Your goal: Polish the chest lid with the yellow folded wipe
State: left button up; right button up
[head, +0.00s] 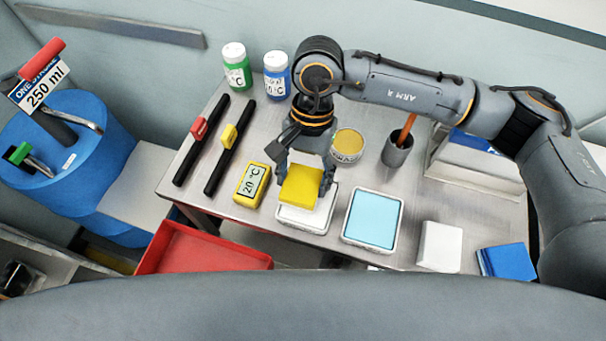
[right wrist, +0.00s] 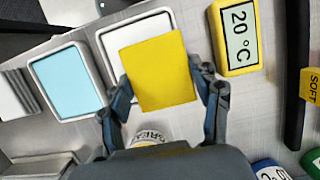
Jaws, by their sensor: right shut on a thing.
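The yellow folded wipe (head: 301,188) is a flat yellow square block in the head view. My right gripper (head: 305,180) is shut on it, with a finger at either side. The wipe is over a white-rimmed tray (head: 304,217) and hides part of it; I cannot tell whether they touch. The right wrist view also shows the wipe (right wrist: 160,72) between the fingers, overlapping the tray (right wrist: 110,42). I cannot make out for sure which thing is the chest lid. My left gripper is not in view.
On the metal table (head: 222,198) stand a light-blue tray (head: 373,218), a yellow 20 °C display (head: 251,185), a tin (head: 347,146), a grey cup (head: 397,151), two bottles and two black bars. A red bin (head: 200,252) is in front; a blue drum (head: 85,135) is left.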

aim_at(303, 181)
jog(key=shift+d, duration=0.1)
jog(key=shift+r, duration=0.95)
jog(key=shift+r+p, duration=0.7)
jog(key=shift+r, duration=1.85)
jog(key=shift+f, duration=0.1)
